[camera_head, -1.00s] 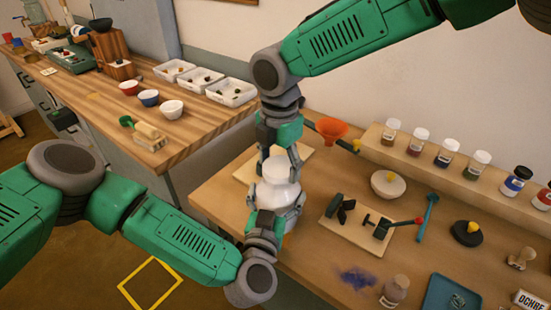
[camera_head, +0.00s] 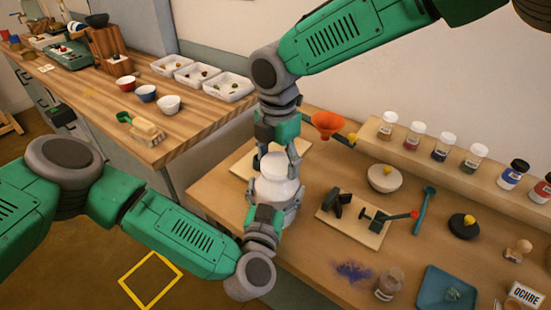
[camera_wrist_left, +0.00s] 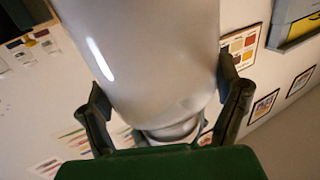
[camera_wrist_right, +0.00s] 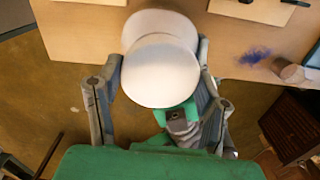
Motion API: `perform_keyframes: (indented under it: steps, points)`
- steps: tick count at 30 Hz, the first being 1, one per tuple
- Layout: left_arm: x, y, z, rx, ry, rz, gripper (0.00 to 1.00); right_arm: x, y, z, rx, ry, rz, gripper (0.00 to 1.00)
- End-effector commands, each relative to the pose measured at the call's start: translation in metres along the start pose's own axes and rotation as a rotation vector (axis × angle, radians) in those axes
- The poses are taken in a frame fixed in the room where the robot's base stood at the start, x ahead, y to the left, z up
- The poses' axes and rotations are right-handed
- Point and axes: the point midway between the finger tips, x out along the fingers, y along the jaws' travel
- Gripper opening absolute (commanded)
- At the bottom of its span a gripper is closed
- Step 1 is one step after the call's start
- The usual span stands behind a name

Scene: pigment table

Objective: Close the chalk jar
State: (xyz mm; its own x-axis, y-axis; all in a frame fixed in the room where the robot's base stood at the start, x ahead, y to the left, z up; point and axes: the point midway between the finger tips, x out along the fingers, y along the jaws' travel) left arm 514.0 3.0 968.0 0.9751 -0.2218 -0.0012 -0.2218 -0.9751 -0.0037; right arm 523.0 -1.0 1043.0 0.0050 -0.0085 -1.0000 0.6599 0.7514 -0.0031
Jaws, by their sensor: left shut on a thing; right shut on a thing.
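The white chalk jar (camera_head: 272,192) is above the front-left edge of the right table in the head view. Its glossy pale body (camera_wrist_left: 150,50) fills the top of the left wrist view. My left gripper (camera_head: 272,207) is shut on the body from the front and below. My right gripper (camera_head: 277,160) comes from above and is shut on the round white lid (camera_wrist_right: 160,72). The lid lies over the jar's top in the head view. Whether it is fully seated is hidden by the fingers.
A grinding board (camera_head: 350,233), a pale bowl with a yellow knob (camera_head: 385,180) and a teal spoon (camera_head: 424,208) lie right of the jar. An orange funnel (camera_head: 327,122) stands behind. A small jar (camera_head: 389,285) and a blue tray (camera_head: 447,290) are near the front.

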Motion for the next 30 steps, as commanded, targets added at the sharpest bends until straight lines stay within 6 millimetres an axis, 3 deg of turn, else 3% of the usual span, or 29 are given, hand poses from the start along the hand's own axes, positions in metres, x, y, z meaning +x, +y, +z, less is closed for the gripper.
perform_keyframes:
  steps: [3,25,30]
  points:
    - [-0.0004,0.0015,-0.0005,-0.008,0.001,0.004,0.33,0.0059,-0.0016,0.0001,-0.001,-0.001,-0.008,0.36]
    - [-0.0008,0.001,-0.0014,-0.01,0.003,0.005,0.33,0.0105,-0.0007,-0.0026,-0.003,0.0,-0.011,0.35]
    - [-0.0007,0.0008,-0.0015,-0.009,0.003,0.005,0.33,0.0056,0.0027,-0.0033,0.001,-0.011,-0.091,0.35]
